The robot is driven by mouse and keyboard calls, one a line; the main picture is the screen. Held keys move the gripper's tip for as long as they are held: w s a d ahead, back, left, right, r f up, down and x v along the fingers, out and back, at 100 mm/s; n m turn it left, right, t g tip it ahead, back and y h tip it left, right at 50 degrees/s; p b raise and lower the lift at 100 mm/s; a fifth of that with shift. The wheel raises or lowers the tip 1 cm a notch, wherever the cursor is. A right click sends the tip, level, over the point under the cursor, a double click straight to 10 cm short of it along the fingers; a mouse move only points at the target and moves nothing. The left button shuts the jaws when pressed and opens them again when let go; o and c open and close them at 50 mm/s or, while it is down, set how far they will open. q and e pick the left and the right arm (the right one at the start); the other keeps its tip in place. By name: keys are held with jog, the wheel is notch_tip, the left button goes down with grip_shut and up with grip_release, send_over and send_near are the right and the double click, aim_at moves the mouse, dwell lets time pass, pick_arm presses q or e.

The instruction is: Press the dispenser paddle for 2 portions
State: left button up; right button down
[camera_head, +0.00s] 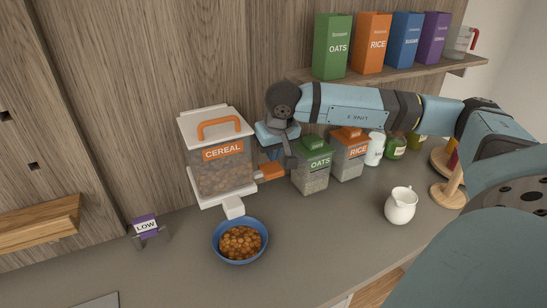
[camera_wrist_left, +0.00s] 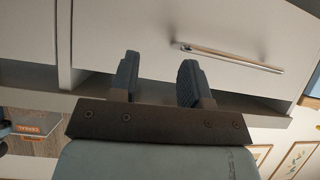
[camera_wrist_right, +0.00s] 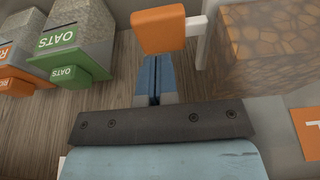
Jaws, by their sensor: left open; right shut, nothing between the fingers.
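The clear cereal dispenser (camera_head: 222,175) with a white lid and orange handle stands against the wooden wall. Its orange paddle (camera_head: 271,170) sticks out on its right side and fills the top middle of the right wrist view (camera_wrist_right: 158,30). My right gripper (camera_head: 290,160) is shut and empty, with its fingertips (camera_wrist_right: 153,62) right at the paddle; I cannot tell whether they touch. A blue bowl (camera_head: 217,246) holding brown cereal pieces (camera_head: 240,242) stands under the white spout (camera_head: 233,207). My left gripper (camera_wrist_left: 157,72) is open and empty, near a white drawer front.
Oats (camera_head: 312,172) and rice (camera_head: 349,155) canisters stand just right of the paddle. A white jug (camera_head: 400,205) is farther right. A purple LOW sign (camera_head: 146,227) stands left of the bowl. Several boxes line the shelf (camera_head: 400,78) above my right arm. The front counter is clear.

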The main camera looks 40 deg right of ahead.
jog(key=v, duration=0.9)
jog(key=shift+s+r, duration=0.2)
dwell(0.5)
